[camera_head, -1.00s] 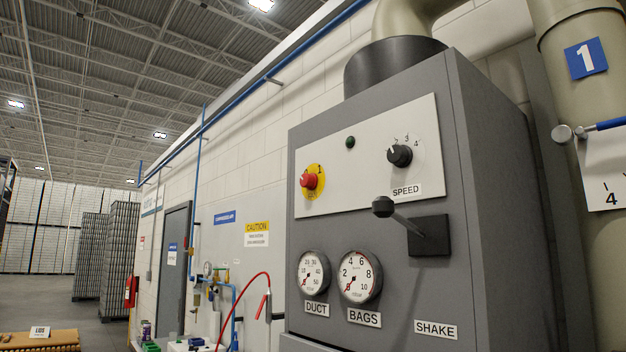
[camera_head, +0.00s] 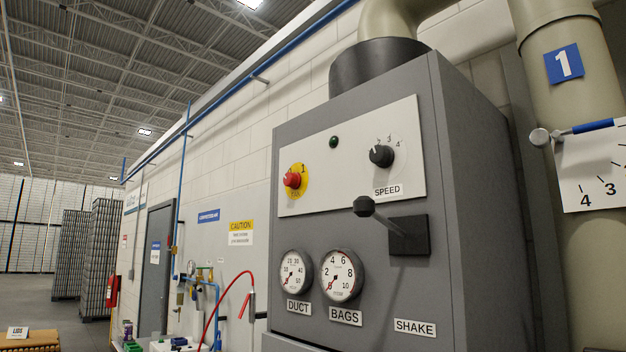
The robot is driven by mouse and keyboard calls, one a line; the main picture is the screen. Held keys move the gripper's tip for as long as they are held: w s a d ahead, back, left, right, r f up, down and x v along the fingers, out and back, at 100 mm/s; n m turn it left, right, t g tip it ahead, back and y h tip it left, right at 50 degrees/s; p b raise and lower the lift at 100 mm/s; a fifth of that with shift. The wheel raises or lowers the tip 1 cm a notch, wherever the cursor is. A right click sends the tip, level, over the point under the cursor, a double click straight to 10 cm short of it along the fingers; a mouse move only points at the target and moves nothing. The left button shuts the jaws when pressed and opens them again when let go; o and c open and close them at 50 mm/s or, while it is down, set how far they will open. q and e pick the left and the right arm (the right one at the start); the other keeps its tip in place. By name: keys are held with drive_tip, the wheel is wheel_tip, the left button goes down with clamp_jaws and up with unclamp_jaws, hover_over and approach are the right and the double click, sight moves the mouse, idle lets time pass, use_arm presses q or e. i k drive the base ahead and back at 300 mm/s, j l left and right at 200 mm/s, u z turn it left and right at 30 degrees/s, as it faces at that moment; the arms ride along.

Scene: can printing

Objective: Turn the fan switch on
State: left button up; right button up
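A grey control cabinet (camera_head: 470,200) stands at the centre right. A red rotary switch (camera_head: 292,180) on a yellow round plate (camera_head: 304,174) sits at the left of its white panel (camera_head: 345,190). A "1" shows at the plate's upper right; the lower lettering is too small to read. A dark green lamp (camera_head: 334,142), which looks unlit, is above and right of the switch. A black speed knob (camera_head: 381,156) with a numbered scale is at the panel's right. Neither of my grippers is in view.
A black shake lever (camera_head: 378,217) juts out from the cabinet front. Two round gauges, duct (camera_head: 294,273) and bags (camera_head: 342,276), sit below. A red hose (camera_head: 222,300) hangs by the wall at left. A pipe with a blue-handled lever (camera_head: 592,127) stands at right.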

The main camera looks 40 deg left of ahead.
sight(292, 181)
drive_tip(key=j+z, duration=1)
drive_tip(key=i+l, duration=0.05)
drive_tip(key=l, duration=0.05)
